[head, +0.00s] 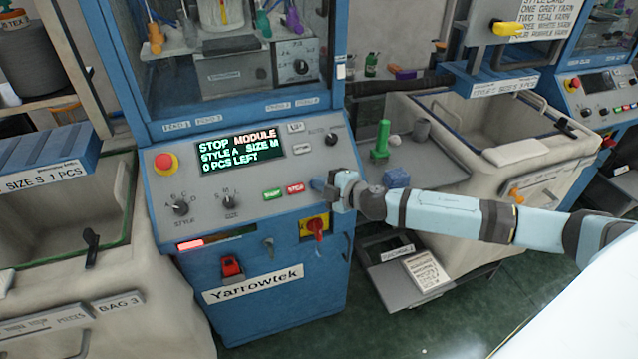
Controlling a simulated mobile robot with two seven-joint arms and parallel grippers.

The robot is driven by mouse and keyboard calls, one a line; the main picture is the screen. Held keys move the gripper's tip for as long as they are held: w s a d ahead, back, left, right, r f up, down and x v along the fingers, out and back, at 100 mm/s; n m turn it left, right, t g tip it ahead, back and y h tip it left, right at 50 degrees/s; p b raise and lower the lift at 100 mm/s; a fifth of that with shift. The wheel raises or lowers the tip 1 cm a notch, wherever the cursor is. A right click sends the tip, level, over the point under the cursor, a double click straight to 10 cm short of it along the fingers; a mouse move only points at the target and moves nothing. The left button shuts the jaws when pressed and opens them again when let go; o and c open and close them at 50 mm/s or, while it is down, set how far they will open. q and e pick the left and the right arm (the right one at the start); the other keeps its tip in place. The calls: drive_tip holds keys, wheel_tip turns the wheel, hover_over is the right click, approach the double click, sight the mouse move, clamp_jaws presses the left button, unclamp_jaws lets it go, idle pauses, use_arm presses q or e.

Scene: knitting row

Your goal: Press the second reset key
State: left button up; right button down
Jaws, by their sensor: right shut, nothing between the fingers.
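The blue knitting machine's grey control panel (215,216) faces me. Its lit display (240,152) reads STOP MODULE, STYLE A, SIZE M, 0 PCS LEFT. Two small pale keys or labels sit right of the display, an upper one (296,127) and a lower one (303,149); their print is too small to read, so I cannot tell which is the second reset key. My right gripper (318,186) is shut and empty at the panel's right side, just right of the red stop button (296,188). I cannot tell whether it touches the panel. My left gripper is out of view.
A green button (272,194) sits left of the red one. The panel also has a red emergency knob (166,163), style and size dials, and a red-yellow switch (315,226) below. Bins stand on both sides.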

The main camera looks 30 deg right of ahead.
drive_tip(key=shift+w+d+f, duration=0.1)
drive_tip(key=shift+w+f, duration=0.15)
idle(0.8)
drive_tip(key=shift+s+r, duration=0.1)
drive_tip(key=shift+s+r+p, duration=0.4)
drive_tip(key=shift+r+p, duration=0.05)
drive_tip(key=shift+r, duration=0.05)
idle(0.3)
drive_tip(key=s+r+p, duration=0.1)
drive_tip(key=r, duration=0.1)
drive_tip(key=s+a+r+p, duration=0.1)
drive_tip(key=s+r+p, duration=0.1)
idle(0.4)
drive_tip(key=shift+f+p, duration=0.1)
drive_tip(key=shift+p, duration=0.2)
idle(0.4)
